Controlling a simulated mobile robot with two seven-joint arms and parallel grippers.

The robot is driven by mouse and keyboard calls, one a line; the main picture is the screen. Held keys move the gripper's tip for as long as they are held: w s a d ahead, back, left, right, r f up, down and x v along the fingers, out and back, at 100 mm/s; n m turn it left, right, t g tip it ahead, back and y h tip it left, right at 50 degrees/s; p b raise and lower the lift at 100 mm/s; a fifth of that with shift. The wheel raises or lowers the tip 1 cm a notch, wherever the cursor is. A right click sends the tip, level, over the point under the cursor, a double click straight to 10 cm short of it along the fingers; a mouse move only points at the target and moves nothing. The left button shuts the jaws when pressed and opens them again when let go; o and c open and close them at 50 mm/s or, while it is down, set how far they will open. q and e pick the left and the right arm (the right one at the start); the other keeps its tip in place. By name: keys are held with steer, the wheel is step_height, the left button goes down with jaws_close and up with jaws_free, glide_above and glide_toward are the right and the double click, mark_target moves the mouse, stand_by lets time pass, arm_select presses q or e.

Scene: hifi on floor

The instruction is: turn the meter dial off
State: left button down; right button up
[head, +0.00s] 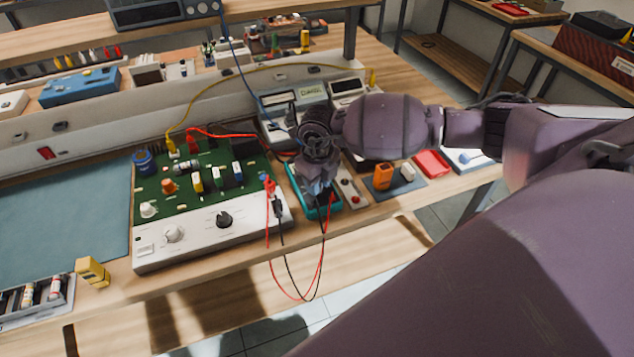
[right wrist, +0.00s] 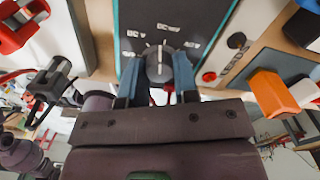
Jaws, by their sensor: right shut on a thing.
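The meter (head: 334,204) is a dark-faced box with a teal edge, lying on the bench right of the green circuit board. In the head view my right gripper (head: 318,184) comes down over it and hides most of its face. In the right wrist view the meter's face (right wrist: 200,18) carries small white labels around a round grey dial (right wrist: 159,62). The blue fingers of my right gripper (right wrist: 160,76) are shut on the dial, one on each side. A light mark on the dial points roughly toward the picture's top. My left gripper is out of view.
The circuit board (head: 205,215) with knobs stands left of the meter. Red and black leads (head: 270,240) hang over the bench's front edge. A small panel with a red button (head: 354,198) and an orange block (head: 383,176) lie to the right. Bench instruments (head: 295,100) stand behind.

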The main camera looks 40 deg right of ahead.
steer(key=n+b, duration=0.1)
steer(key=n, duration=0.3)
steer(key=shift+f+n, duration=0.15)
steer(key=shift+n, duration=0.15)
steer(key=n+b, duration=0.1)
steer(key=n, duration=0.2)
steer(key=shift+d+n+b, duration=0.1)
steer(key=shift+n+b, duration=0.25)
steer(key=shift+n, duration=0.05)
steer(key=shift+n+b, duration=0.3)
steer(key=shift+n, duration=0.6)
steer(key=shift+n+b, duration=0.45)
steer(key=shift+n, duration=0.75)
steer(key=shift+n+b, duration=0.3)
steer(key=shift+n, duration=0.7)
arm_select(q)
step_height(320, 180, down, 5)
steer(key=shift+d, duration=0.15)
arm_select(e)
steer(key=shift+n, duration=0.5)
steer(key=o, duration=0.9)
